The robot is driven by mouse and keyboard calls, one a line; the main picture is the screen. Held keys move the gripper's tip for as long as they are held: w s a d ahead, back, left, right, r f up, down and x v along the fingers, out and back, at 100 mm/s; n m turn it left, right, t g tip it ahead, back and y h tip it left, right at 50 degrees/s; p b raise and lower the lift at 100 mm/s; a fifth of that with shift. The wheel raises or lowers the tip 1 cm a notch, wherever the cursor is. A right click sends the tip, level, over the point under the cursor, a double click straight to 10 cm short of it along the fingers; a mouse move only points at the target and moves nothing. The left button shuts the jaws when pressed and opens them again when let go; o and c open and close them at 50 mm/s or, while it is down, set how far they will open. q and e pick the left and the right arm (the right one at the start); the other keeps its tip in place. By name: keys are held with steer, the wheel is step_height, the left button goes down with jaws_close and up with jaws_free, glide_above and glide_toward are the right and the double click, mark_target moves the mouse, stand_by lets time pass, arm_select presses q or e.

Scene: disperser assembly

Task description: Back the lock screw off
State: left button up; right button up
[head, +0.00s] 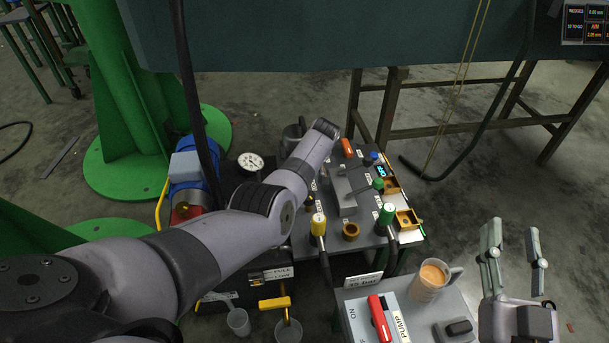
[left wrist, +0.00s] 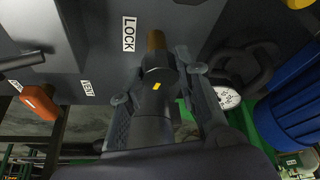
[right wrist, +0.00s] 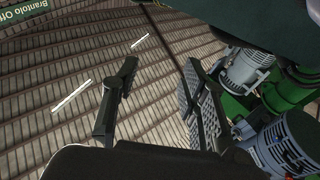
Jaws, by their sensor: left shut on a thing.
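In the left wrist view the lock screw (left wrist: 153,98) is a dark round knob with a small yellow mark. A brass-coloured stem (left wrist: 156,41) shows at its far end, by the LOCK label (left wrist: 129,33) on a grey panel (left wrist: 92,30). My left gripper (left wrist: 160,76) has its fingers on both sides of the knob and is shut on it. In the head view my left arm hides the screw and the left gripper. My right gripper (head: 513,236) is open and empty at the lower right; its spread fingers show in the right wrist view (right wrist: 160,72).
The bench unit carries a yellow-topped handle (head: 318,224), a green-topped handle (head: 386,213) and a pressure gauge (head: 250,161). An orange handle (left wrist: 40,103) is left of the screw. A cup (head: 430,281) and a red PUMP lever (head: 379,318) are in front.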

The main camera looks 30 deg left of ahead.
arm_select(q)
steer(key=shift+n, duration=0.3)
arm_select(e)
steer(key=shift+s+a+r+t+y, duration=0.1)
steer(key=shift+s+r+t+y, duration=0.3)
steer(key=shift+r, duration=0.45)
steer(key=shift+s+r+t+y, duration=0.1)
steer(key=shift+s+r+t, duration=0.1)
steer(key=shift+r+t, duration=0.5)
steer(key=shift+r, duration=0.1)
arm_select(q)
steer(key=o, duration=1.2)
steer(key=shift+c, duration=0.2)
steer(key=shift+r, duration=0.1)
steer(key=v, duration=1.2)
steer(key=shift+w, duration=0.1)
